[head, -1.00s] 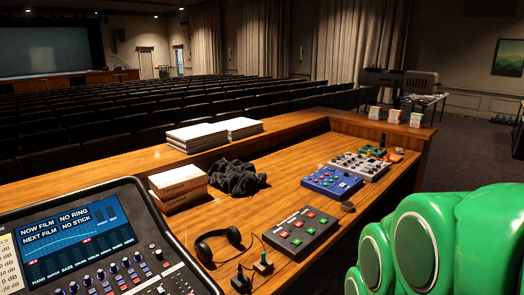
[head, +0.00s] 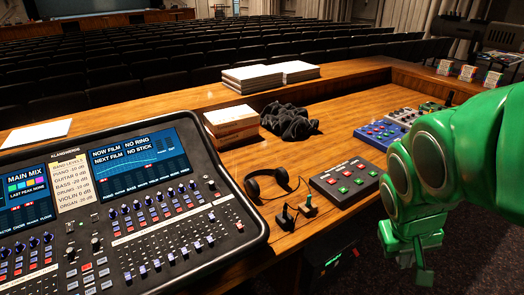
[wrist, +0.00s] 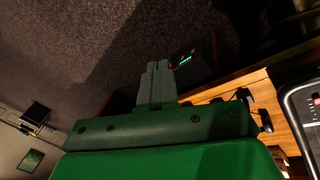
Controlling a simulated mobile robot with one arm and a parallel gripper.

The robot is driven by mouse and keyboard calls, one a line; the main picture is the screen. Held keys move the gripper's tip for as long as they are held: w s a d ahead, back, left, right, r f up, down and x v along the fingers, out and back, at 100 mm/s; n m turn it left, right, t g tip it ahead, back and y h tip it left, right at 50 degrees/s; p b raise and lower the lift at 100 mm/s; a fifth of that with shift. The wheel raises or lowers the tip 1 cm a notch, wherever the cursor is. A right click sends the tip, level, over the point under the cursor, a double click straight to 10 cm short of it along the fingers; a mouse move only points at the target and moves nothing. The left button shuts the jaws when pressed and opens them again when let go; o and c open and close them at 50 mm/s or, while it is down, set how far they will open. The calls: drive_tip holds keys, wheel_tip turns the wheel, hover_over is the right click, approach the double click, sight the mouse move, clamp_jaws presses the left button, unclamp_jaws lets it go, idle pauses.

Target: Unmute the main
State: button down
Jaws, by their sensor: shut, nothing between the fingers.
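The black mixing desk (head: 130,215) fills the lower left of the head view, with knobs, faders and small buttons. Its left screen (head: 25,190) reads "MAIN MIX", and its right screen (head: 140,160) shows film and ring notes. Some small buttons are lit red, but their labels are too small to read. My gripper (head: 424,275) hangs at the lower right of the head view, apart from the desk and beyond the table's front edge. In the wrist view its fingers (wrist: 156,75) are together and empty, with a corner of the mixing desk (wrist: 304,115) at the right.
A box with red and green buttons (head: 345,182), headphones (head: 268,184), a black cloth (head: 289,123), stacked boxes (head: 231,125) and a blue pedal (head: 381,134) stand on the wooden table (head: 335,135). A dark unit with green lights (head: 332,262) is below the table edge.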

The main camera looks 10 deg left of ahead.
drive_tip(key=w+a+r+n+t, duration=0.25)
drive_tip(key=w+a, duration=0.25)
drive_tip(key=w, duration=0.6)
drive_tip(key=w+a+r+n+t, duration=0.1)
drive_tip(key=w+a+n+t, duration=0.25)
drive_tip(key=w, duration=0.75)
drive_tip(key=n+g+y, duration=0.2)
drive_tip(key=n+y, duration=0.9)
drive_tip(key=n, duration=0.1)
hover_over(218, 195)
drive_tip(key=s+d, duration=0.1)
drive_tip(key=s, duration=0.1)
wheel_tip(218, 195, down, 8)
drive_tip(key=shift+w+d+f, duration=0.2)
drive_tip(key=shift+f, duration=0.15)
drive_tip(key=shift+w+a+f, duration=0.1)
drive_tip(key=shift+f, duration=1.3)
drive_tip(key=shift+w+a+f, duration=0.1)
drive_tip(key=shift+w+f, duration=0.05)
drive_tip(key=shift+f, duration=1.3)
drive_tip(key=shift+w+a+f, duration=0.1)
drive_tip(key=shift+f, duration=1.3)
